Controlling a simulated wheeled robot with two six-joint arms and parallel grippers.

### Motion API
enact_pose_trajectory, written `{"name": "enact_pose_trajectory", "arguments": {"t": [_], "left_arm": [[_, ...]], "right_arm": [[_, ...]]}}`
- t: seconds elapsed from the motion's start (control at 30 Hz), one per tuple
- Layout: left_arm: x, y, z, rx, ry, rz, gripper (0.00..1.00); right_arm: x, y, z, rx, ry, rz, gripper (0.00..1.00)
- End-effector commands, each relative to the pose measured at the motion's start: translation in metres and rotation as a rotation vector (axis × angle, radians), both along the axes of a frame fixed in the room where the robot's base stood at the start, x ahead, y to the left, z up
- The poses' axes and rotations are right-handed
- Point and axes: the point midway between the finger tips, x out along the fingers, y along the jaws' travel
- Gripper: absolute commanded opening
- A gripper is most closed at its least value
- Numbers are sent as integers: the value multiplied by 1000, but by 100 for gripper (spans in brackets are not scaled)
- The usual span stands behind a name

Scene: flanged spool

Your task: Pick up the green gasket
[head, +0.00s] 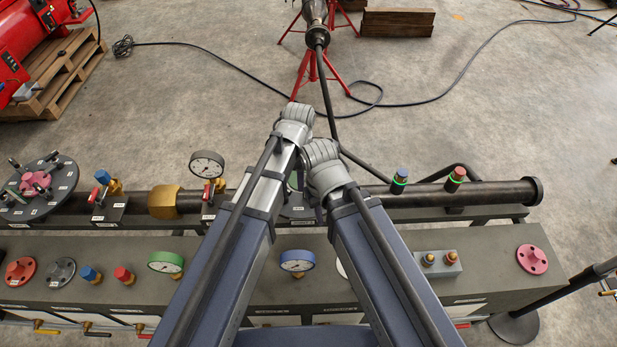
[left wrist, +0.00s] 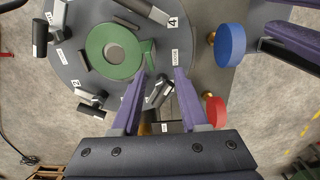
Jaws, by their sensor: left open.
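The green gasket (left wrist: 94,46) is a flat ring with a small tab (left wrist: 148,56) on its right side. It lies on a grey round flange plate (left wrist: 70,77) in the left wrist view. My left gripper (left wrist: 160,72) is open above the plate's lower right, its purple fingertips either side of a gap near the tab. The left fingertip appears close to the tab; I cannot tell whether it touches. In the head view my forearms hide most of the gasket; only a green sliver (head: 293,180) shows. Purple fingers (left wrist: 290,46), likely my right gripper's, show at the right edge.
Small black clamps (left wrist: 92,98) and numbered labels surround the gasket. In the head view, gauges (head: 207,165), a black pipe (head: 430,194) and a grey bench (head: 440,238) crowd the area.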

Motion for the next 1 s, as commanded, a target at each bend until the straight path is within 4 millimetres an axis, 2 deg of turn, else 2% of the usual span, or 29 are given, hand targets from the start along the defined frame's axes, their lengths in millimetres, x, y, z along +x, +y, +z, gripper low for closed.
{"name": "enact_pose_trajectory", "arguments": {"t": [0.23, 0.5, 0.77, 1.0], "left_arm": [[0, 0, -3, 0, 0, 0, 44], [1, 0, -27, 0, 0, 0, 44], [1, -1, -29, 0, 0, 0, 44], [5, -3, -52, 0, 0, 0, 44]], "right_arm": [[0, 0, -3, 0, 0, 0, 29], [0, 0, -27, 0, 0, -1, 29], [0, 0, -29, 0, 0, -1, 29], [0, 0, -52, 0, 0, -1, 29]]}}
